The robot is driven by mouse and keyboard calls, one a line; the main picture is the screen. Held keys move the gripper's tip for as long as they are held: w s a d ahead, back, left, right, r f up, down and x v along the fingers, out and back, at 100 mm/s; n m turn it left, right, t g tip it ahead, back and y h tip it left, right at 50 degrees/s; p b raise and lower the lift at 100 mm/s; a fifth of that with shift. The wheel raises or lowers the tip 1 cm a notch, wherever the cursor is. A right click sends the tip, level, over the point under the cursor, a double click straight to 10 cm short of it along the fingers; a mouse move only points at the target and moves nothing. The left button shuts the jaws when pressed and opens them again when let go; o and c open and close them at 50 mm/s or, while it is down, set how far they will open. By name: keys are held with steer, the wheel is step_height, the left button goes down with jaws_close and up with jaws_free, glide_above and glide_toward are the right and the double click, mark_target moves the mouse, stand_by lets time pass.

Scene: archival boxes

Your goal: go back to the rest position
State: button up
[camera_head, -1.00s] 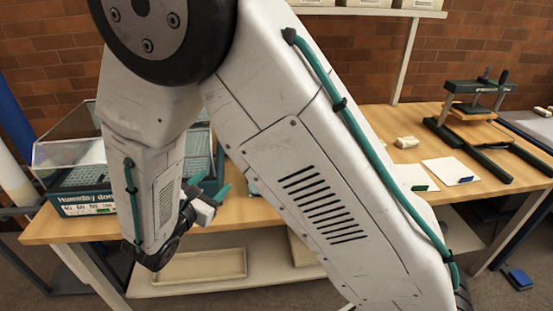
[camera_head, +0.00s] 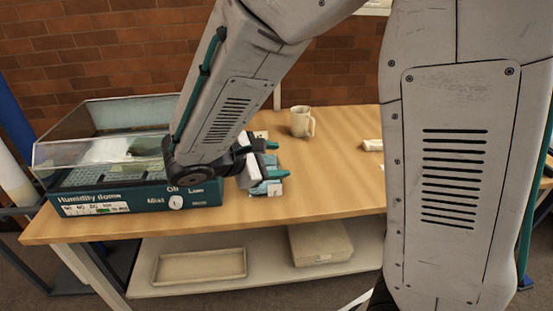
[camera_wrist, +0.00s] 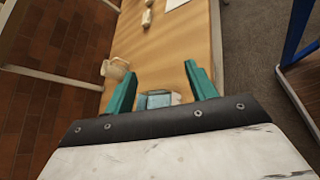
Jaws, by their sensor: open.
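My gripper (camera_head: 270,162) is at the end of my arm over the left-middle of the wooden table (camera_head: 330,185), just right of the humidity dome box. Its teal fingers are apart in the wrist view (camera_wrist: 162,85). A small pale blue item (camera_head: 262,186) lies by the fingers in the head view and is partly hidden by them. In the wrist view the blue item (camera_wrist: 158,99) shows between the fingers, and I cannot tell its exact distance from them. Nothing is seen clamped.
The humidity dome (camera_head: 130,200) with a clear lid stands left of my gripper. A cream mug (camera_head: 300,122) and a small pale block (camera_head: 372,145) stand farther back on the table. A tray (camera_head: 200,266) and a box (camera_head: 320,243) sit on the lower shelf. The table's front middle is clear.

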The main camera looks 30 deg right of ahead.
steer(key=shift+s+d+r, duration=0.1)
steer(key=shift+s+d, duration=0.15)
stand_by(0.4)
steer(key=s+r+m+y, duration=0.3)
steer(key=s+m+y, duration=0.3)
steer(key=s, duration=0.3)
steer(key=s+d+r+m+g+y, duration=0.1)
steer(key=s+r+m+y, duration=0.2)
steer(key=s+m+y, duration=0.3)
steer(key=shift+s+r+m+y, duration=0.2)
steer(key=shift+s+m+y, duration=0.35)
steer(key=shift+s, duration=1.65)
steer(key=shift+d, duration=0.1)
